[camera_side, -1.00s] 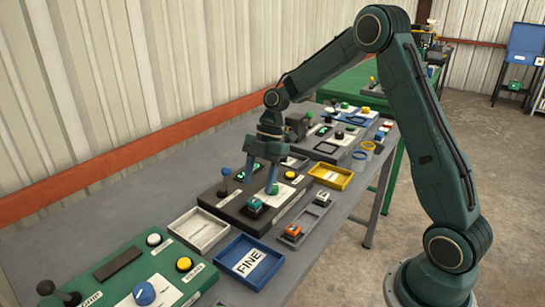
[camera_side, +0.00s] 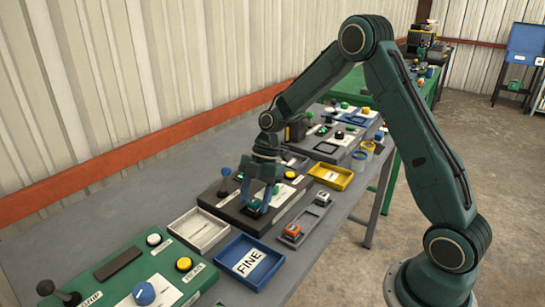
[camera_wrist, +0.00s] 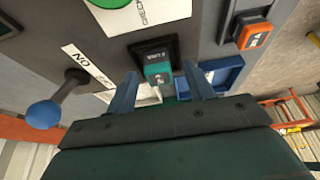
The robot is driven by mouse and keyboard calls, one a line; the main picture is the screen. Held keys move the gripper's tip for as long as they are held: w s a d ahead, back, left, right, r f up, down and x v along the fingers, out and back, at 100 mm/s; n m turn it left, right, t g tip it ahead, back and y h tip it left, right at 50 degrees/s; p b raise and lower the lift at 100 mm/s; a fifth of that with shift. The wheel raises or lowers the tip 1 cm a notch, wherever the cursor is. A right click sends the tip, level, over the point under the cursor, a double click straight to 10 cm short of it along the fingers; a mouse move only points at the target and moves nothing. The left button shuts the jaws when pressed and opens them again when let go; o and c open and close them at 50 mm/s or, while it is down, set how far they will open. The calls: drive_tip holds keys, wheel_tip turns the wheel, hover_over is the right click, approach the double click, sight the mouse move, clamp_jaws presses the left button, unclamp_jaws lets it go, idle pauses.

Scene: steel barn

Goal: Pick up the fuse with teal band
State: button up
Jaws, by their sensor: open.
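The fuse with the teal band (camera_wrist: 158,72) sits in a black socket (camera_wrist: 173,45) on the dark panel (camera_side: 279,217). My gripper (camera_wrist: 161,80) is open, with one blue finger on each side of the fuse in the wrist view. The fingertips are close to the fuse, but I cannot tell whether they touch it.
A lever with a blue knob (camera_side: 225,172) stands close to my gripper, also at left in the wrist view (camera_wrist: 45,114). A white tray (camera_side: 186,235), a blue tray marked FINE (camera_side: 228,270) and a yellow tray (camera_side: 345,184) lie around the panel.

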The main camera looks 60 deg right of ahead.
sight(255, 199)
idle(0.3)
drive_tip(key=c, duration=1.1)
drive_tip(key=shift+r, duration=0.2)
drive_tip(key=shift+c, duration=0.2)
wheel_tip(255, 199, up, 20)
drive_tip(key=shift+f, duration=0.15)
